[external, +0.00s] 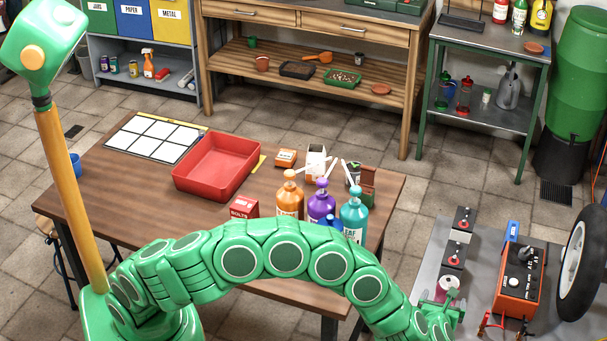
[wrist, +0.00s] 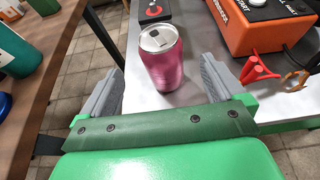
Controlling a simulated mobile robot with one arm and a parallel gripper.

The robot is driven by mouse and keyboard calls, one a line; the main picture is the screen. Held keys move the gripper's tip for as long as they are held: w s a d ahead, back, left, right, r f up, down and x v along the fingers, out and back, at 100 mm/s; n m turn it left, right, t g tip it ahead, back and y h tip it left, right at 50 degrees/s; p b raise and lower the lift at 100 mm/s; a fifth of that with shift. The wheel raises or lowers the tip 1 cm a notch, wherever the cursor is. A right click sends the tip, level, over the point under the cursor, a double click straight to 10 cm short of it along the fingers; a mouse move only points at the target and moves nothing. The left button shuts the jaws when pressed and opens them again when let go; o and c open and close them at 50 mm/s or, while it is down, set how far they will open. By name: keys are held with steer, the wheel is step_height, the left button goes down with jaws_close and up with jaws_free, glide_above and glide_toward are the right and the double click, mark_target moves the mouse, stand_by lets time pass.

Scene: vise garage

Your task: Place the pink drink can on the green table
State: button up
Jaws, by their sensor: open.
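The pink drink can (wrist: 164,66) stands upright on a grey metal surface in the wrist view, its silver lid facing up. My gripper (wrist: 161,72) is open, with one grey finger on each side of the can and a visible gap to each. In the external view the can (external: 447,283) is small and partly hidden by my green gripper (external: 440,300) at the lower right. A table with a green frame and grey top (external: 478,36) stands at the back right, with bottles on its top and lower shelf.
A brown wooden table (external: 140,200) with several bottles (external: 290,198) and a red tray (external: 217,165) is on the left. Tiled floor is open between the tables.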

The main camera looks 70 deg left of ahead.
steer(key=v, duration=0.3)
steer(key=shift+s+d+r, duration=0.1)
steer(key=shift+s+d, duration=0.1)
